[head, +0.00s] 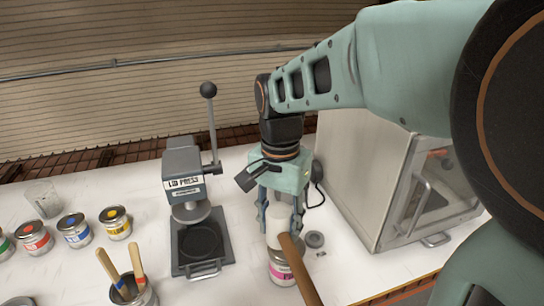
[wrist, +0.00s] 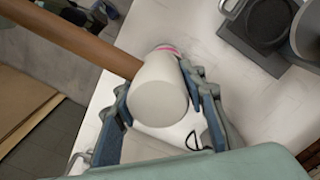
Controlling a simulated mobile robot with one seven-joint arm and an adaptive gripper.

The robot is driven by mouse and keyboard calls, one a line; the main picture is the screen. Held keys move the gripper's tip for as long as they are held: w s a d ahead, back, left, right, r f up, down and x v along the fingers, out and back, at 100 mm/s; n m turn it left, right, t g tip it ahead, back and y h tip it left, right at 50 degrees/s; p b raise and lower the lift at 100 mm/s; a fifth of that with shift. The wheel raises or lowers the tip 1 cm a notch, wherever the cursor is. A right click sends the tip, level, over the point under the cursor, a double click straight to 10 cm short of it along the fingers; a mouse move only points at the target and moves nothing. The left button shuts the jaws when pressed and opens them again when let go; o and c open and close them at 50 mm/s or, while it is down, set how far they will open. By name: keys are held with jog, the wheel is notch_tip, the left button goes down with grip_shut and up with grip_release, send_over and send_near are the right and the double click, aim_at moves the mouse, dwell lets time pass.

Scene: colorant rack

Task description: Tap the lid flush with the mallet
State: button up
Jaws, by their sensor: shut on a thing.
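The mallet has a pale, rounded head (head: 280,226) and a brown wooden handle (head: 299,268) that points toward the front of the table. My gripper (head: 281,214) is shut on the mallet head, which sits between its two fingers. The wrist view shows the mallet head (wrist: 160,92) filling the space between the fingers, with the handle (wrist: 80,42) going off to the upper left. A paint can with a pink label (head: 281,273) stands beneath the mallet. The mallet covers most of its top, so I cannot tell how the lid sits or whether the mallet touches it.
A lid press (head: 183,178) with a raised lever stands left of my gripper. A small grey disc (head: 315,239) lies right of the can. A large pale cabinet (head: 358,180) blocks the right. Several cans and a can with wooden sticks (head: 136,293) stand at the left.

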jog(key=shift+f+b, duration=1.65)
jog(key=shift+f, duration=0.6)
notch_tip(320, 180, down, 3)
jog(key=shift+r+b, duration=0.15)
jog(key=shift+b, duration=0.85)
jog(key=shift+r, duration=0.15)
grip_shut()
notch_tip(320, 180, up, 5)
jog(key=p, duration=0.4)
jog(key=shift+r+p, duration=0.1)
jog(key=shift+p, duration=0.25)
jog(key=d, duration=0.1)
jog(key=d+r, duration=0.1)
jog(key=d, duration=0.1)
jog(key=d+p, duration=0.1)
jog(key=d, duration=0.1)
jog(key=shift+w+r, duration=0.2)
jog(key=shift+w, duration=0.1)
